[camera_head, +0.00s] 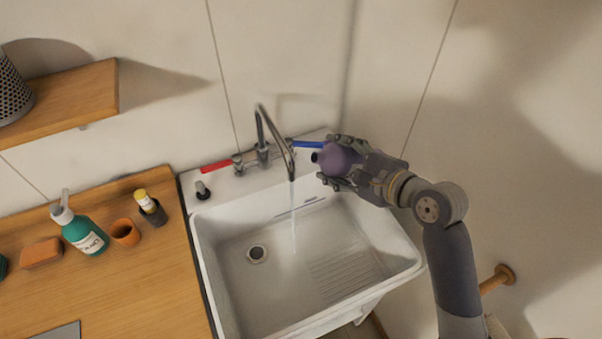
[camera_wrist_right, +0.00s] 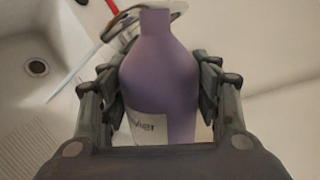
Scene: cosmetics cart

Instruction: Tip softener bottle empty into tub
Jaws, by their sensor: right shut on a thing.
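The purple softener bottle (camera_head: 339,157) is held in my right gripper (camera_head: 338,163), at the back right of the tub in the head view. Its dark neck points left, toward the faucet, so the bottle looks tilted over. In the right wrist view the bottle (camera_wrist_right: 160,80) sits between the fingers of the right gripper (camera_wrist_right: 155,85), with a white label low on its body. The white tub (camera_head: 229,263) lies below and to the left of the bottle. No softener shows coming out of the neck. My left gripper is out of view.
The faucet (camera_head: 262,135) runs a thin stream of water (camera_head: 293,225) into the tub. It has a red lever (camera_head: 215,166) and a blue lever (camera_head: 307,144), close to the bottle. A green pump bottle (camera_head: 84,234) and orange cup (camera_head: 125,232) stand on the wooden counter (camera_head: 120,290).

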